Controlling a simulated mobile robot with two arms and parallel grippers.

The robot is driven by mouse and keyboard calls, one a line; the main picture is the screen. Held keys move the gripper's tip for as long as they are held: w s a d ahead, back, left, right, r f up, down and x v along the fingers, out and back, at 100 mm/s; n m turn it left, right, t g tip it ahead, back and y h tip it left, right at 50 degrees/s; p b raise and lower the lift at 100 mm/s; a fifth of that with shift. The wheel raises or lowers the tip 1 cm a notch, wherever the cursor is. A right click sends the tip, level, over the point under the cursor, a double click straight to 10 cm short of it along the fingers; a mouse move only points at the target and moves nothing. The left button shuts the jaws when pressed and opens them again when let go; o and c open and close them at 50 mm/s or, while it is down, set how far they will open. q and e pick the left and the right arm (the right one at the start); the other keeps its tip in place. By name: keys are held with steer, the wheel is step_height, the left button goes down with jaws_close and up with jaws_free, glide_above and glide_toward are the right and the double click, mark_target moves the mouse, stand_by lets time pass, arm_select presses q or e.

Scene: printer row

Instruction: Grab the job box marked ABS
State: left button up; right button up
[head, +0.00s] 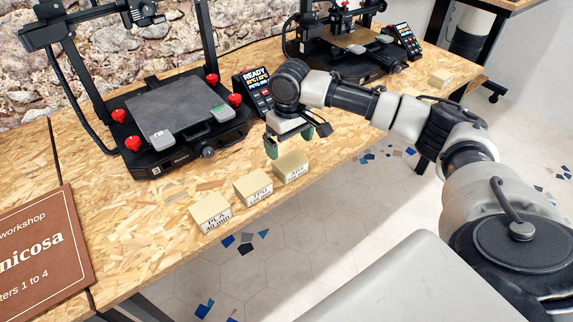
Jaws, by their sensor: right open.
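The job box marked ABS (291,168) is a small tan box on the chipboard bench, near its front edge. It is the right-hand one of a row of three. The TPU box (253,188) stands to its left, and the PLA box (211,213) is further left. My right gripper (290,143) is open and empty, just above and behind the ABS box, with its green-lined fingers pointing down. It appears apart from the box, though the exact gap is hard to judge. My left gripper is out of view.
A black printer (180,115) with red knobs stands behind the boxes, with a READY screen (258,85) beside it. A second printer (345,45) stands further back. Another tan box (440,79) sits at the bench's far right. A brown workshop sign (45,250) lies at left.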

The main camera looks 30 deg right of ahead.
mark_target(290, 161)
step_height(290, 161, down, 2)
steer(key=shift+s+f, duration=0.15)
steer(key=shift+f, duration=0.3)
step_height(290, 161, down, 5)
steer(key=shift+d+f+b, duration=0.1)
steer(key=shift+d+b, duration=0.05)
steer(key=shift+b, duration=0.2)
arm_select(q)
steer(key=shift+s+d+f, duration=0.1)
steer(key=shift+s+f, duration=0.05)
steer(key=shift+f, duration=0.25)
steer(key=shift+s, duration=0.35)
arm_select(e)
steer(key=c, duration=0.8)
